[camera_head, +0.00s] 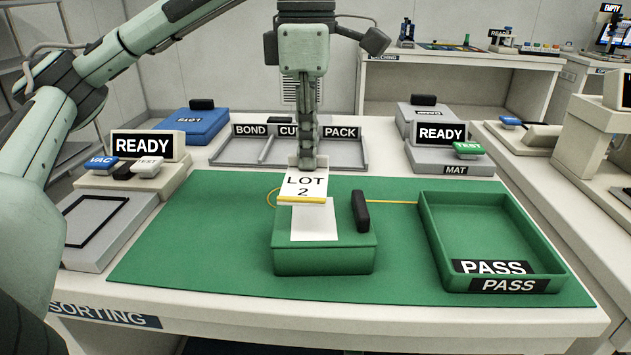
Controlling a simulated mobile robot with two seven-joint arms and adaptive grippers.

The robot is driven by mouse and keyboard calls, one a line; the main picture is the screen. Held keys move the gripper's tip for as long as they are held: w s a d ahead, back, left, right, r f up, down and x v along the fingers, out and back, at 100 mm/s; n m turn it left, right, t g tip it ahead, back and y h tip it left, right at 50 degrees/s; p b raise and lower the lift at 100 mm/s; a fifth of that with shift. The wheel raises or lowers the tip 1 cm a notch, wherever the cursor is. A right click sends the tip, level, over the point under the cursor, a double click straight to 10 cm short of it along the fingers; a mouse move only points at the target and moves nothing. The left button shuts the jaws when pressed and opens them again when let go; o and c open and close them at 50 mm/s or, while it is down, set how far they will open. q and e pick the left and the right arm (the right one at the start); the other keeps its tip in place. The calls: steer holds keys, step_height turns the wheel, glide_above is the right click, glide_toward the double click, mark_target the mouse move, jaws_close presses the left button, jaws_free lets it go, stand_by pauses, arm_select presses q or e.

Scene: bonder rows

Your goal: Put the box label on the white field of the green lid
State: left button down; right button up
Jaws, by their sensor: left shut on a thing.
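The box label (303,184) is a white card reading "LOT 2" with a yellow lower edge. My left gripper (307,163) comes down from above and is shut on the label's upper edge. The label is in front of the far part of the white field (315,224) and hides some of it. I cannot tell whether the label touches the lid. The green lid (352,238) tops a green box on the green mat, with a black handle (361,211) to the right of the white field. My right gripper is not in view.
A green PASS tray (508,285) stands at the right of the mat (190,255). A grey divided tray (240,150) lies behind. READY displays stand at left (142,145) and right (441,134). The mat left of the box is clear.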

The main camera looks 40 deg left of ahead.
mark_target(315, 176)
arm_select(q)
steer(key=shift+w+d+f, duration=0.25)
steer(key=shift+d+f, duration=0.1)
steer(key=shift+d, duration=0.15)
step_height(315, 176, down, 4)
steer(key=shift+a+r, duration=0.1)
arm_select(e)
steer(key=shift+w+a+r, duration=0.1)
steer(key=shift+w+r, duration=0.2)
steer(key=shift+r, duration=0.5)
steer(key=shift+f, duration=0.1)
